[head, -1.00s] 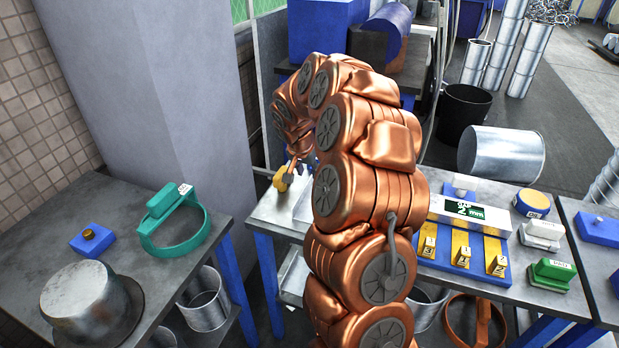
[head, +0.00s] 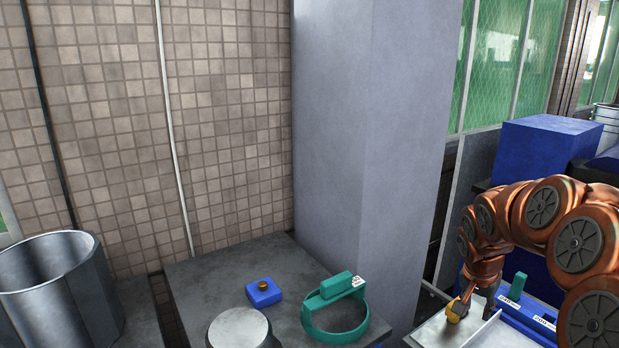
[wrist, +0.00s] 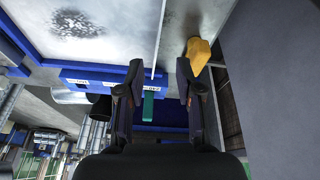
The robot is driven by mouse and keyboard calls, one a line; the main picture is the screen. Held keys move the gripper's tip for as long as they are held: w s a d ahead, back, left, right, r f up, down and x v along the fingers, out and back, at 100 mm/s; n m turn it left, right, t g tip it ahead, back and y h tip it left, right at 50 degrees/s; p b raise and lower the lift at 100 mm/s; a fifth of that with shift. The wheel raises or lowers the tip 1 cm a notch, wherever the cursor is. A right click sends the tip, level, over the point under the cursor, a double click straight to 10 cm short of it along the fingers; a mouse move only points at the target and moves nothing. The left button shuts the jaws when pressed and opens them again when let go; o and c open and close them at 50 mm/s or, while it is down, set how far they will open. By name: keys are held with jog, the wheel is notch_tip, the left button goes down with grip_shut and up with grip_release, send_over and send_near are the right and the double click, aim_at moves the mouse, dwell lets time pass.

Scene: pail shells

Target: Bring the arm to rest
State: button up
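My arm shows at the right of the head view, bent down over a pale bench or tray surface (head: 435,335). My gripper (wrist: 159,85) is open in the wrist view, with its two dark fingers apart and nothing held between them. A small yellow piece (head: 455,311) is by the end of my arm. It also shows in the wrist view (wrist: 196,54), just beyond the right finger. Whether the finger touches it I cannot tell. In the head view my fingertips are too small and partly hidden to make out.
A grey column (head: 370,130) stands between my arm and the left bench (head: 195,275). On that bench are a green ring tool (head: 335,335), a blue block with a knob (head: 263,293) and a metal shell (head: 240,328). A large metal pail (head: 60,295) stands far left.

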jog(key=s+a+n+g+y, duration=0.1)
jog(key=s+a+n, duration=0.2)
jog(key=s+a, duration=0.4)
jog(key=s+a+n+g+y, duration=0.1)
jog(key=s+a+n, duration=0.2)
jog(key=s+a, duration=0.4)
jog(key=s+a+n+g+y, duration=0.1)
jog(key=s+a+n, duration=0.2)
jog(key=s, duration=1.6)
jog(key=a, duration=0.4)
jog(key=shift+s+a+r+n+g, duration=0.2)
jog(key=shift+a+r+n+g, duration=0.2)
jog(key=shift+d, duration=0.1)
